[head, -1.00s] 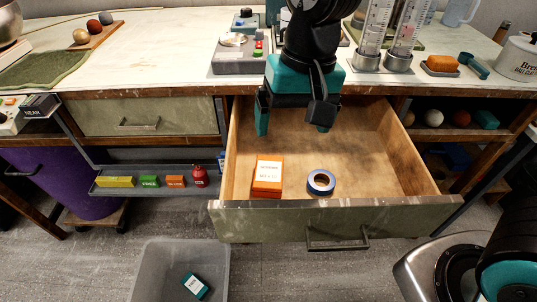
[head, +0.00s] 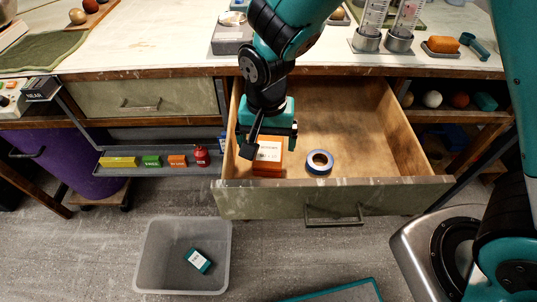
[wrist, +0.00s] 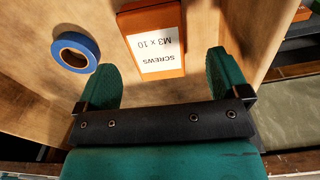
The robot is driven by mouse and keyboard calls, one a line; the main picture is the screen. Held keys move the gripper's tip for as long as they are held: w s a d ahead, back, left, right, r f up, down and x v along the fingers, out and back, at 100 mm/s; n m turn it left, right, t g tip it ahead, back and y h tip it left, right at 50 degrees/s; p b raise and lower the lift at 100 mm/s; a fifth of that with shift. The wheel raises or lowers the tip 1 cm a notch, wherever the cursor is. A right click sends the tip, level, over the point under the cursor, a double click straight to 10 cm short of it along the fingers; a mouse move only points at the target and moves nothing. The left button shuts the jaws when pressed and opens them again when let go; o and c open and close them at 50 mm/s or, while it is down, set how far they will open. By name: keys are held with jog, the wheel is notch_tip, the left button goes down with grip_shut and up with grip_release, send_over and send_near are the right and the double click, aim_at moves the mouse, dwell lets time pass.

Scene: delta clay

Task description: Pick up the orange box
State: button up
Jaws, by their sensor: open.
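The orange box (head: 268,168), with a white label reading "SCREWS M3 x 10", lies in the open drawer (head: 334,194) near its front left. In the wrist view the orange box (wrist: 155,40) sits ahead of and between the fingertips, with open space around it. My gripper (head: 266,148) is open and empty, above the drawer and partly in front of the box in the head view. In the wrist view my gripper (wrist: 168,75) has its two teal fingers spread wide. I cannot tell its exact height above the box.
A roll of blue tape (head: 319,162) lies just right of the box, and also shows in the wrist view (wrist: 91,46). The drawer's walls stand around them. A grey bin (head: 150,270) holding a small teal box (head: 198,260) is on the floor. A shelf (head: 135,172) of small items is left.

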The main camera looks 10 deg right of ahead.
aim_at(269, 151)
jog(key=f, duration=0.5)
jog(key=shift+d, duration=0.25)
jog(key=c, duration=1.1)
